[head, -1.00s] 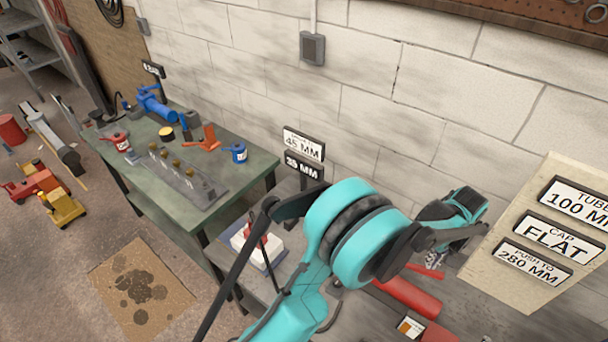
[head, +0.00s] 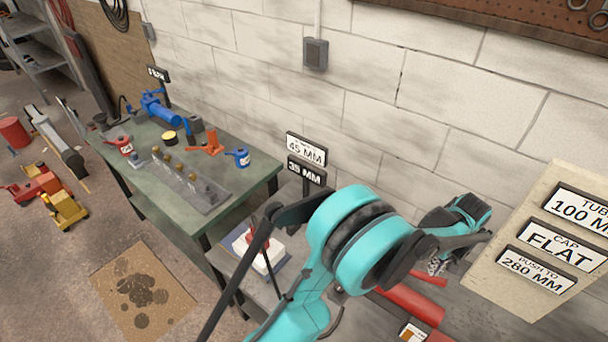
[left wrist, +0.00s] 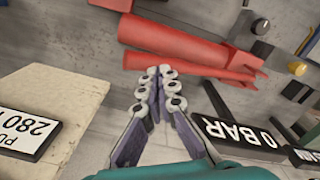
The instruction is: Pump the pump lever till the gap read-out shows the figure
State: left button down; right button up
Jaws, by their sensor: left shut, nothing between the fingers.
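The black gap read-out (head: 306,171) shows 35 MM. A white card above it (head: 306,150) shows 45 MM; its small top line is too small to read. My left gripper (left wrist: 160,84) is shut and empty; its fingertips point at a long red cylinder (left wrist: 190,55) in the left wrist view, with a gap I cannot judge. I cannot tell which piece is the pump lever. My right gripper is not in view.
A black sign (left wrist: 238,137) reading 0 BAR stands right of my fingers in the left wrist view. A pale board (head: 525,250) with TUBE, FLAT and 280 MM signs stands at right. A green bench (head: 150,180) with blue and orange tools stands at left.

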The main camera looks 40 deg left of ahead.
pick_arm(q)
notch_tip(320, 180, down, 11)
jog(key=b, duration=0.8)
notch_tip(320, 180, up, 9)
jog(key=p, duration=0.5)
jog(key=shift+f, duration=0.2)
dwell(0.3)
notch_tip(320, 180, down, 9)
jog(key=b, duration=0.6)
notch_tip(320, 180, up, 9)
jog(key=p, duration=0.5)
jog(key=shift+f, duration=0.1)
dwell(0.6)
